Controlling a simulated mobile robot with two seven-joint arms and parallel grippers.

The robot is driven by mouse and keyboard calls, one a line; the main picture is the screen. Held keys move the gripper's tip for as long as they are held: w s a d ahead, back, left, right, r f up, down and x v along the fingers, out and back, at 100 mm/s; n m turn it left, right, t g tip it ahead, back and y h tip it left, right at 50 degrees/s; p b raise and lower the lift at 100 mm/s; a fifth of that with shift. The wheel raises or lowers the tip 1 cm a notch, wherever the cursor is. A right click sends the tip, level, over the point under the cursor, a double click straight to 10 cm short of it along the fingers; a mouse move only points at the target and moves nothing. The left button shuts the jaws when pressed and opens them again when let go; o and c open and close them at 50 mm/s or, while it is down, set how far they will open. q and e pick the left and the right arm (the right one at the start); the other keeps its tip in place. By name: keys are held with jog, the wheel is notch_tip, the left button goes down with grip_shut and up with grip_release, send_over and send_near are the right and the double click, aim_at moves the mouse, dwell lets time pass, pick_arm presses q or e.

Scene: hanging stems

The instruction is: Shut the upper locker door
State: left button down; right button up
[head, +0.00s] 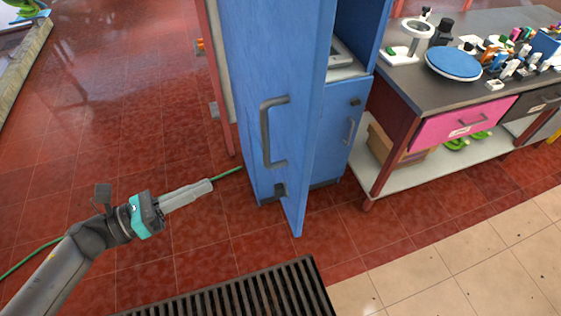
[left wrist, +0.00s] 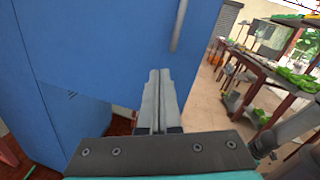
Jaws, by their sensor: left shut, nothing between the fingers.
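The upper locker door (head: 300,75) is a tall blue panel that stands open, swung out toward me, with a grey bar handle (head: 265,132) on its face. Part of the locker's open inside shows to its right, with a grey item on a shelf (head: 345,66). My left gripper (head: 209,186) is shut and empty, to the left of the door and low, apart from it in the head view. In the left wrist view my shut fingers (left wrist: 159,78) point toward the blue door face (left wrist: 110,45), and its handle (left wrist: 180,25) shows at the top. I cannot tell the exact gap. My right gripper does not show.
The lower locker door (head: 347,125) looks closed. A dark workbench (head: 430,85) with a pink drawer (head: 465,122) and many small items stands right of the locker. A floor grate (head: 240,295) lies in front. A green hose runs along the floor. Red tiles at left are mostly clear.

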pick_arm(q)
jog(key=s+d+r+m+g+h, duration=0.1)
jog(key=s+d+r+m+g, duration=0.15)
jog(key=r+m, duration=0.2)
jog(key=m+p, duration=0.1)
jog(key=p, duration=0.4)
send_near(295, 168)
jog(key=shift+g, duration=0.35)
jog(key=x, duration=0.5)
jog(key=shift+w+d+r, duration=0.15)
jog(key=shift+w+d, duration=0.15)
jog(key=shift+w, duration=0.1)
jog(key=shift+w+d, duration=0.1)
jog(key=shift+d, duration=0.4)
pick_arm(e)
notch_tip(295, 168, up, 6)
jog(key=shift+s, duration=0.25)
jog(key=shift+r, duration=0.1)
